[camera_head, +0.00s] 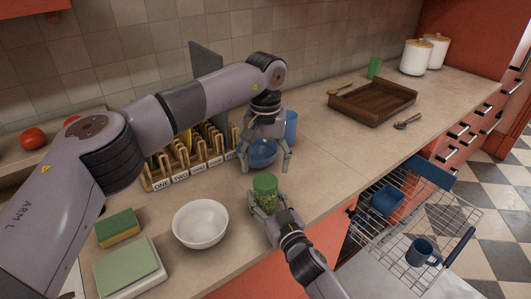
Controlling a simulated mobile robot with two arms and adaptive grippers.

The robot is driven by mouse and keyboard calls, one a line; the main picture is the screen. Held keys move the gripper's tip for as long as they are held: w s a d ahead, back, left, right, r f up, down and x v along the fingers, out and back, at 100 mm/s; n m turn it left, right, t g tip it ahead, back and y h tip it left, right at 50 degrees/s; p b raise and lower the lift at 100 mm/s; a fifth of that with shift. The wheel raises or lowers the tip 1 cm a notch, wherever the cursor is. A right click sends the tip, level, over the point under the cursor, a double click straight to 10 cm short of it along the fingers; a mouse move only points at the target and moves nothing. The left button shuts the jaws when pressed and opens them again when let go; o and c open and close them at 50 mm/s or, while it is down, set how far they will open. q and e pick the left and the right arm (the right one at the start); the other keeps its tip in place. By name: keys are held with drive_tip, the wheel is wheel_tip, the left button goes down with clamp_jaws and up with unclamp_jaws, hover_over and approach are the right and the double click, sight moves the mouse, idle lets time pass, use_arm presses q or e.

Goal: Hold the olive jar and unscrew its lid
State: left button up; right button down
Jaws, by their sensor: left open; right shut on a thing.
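The olive jar (264,198) is a small clear jar with green contents and a green lid (265,182). It is upright near the counter's front edge, with the lid on it. My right gripper (264,207) comes from the lower right and is shut on the jar's body, partly hiding it. Whether the jar's base touches the counter is hard to tell. My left gripper (264,169) points down with its fingers spread, open and empty. It appears just above and behind the lid, apart from it.
A white bowl (201,223) stands left of the jar. A blue bowl (262,153) and blue cup (291,124) are behind my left gripper. A wooden rack (163,183) is at the back left. An open dishwasher rack (447,218) is right. The counter towards the wooden tray (345,107) is clear.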

sight(266, 180)
use_arm(q)
drive_tip(key=shift+f, duration=2.6)
drive_tip(key=shift+c, duration=0.4)
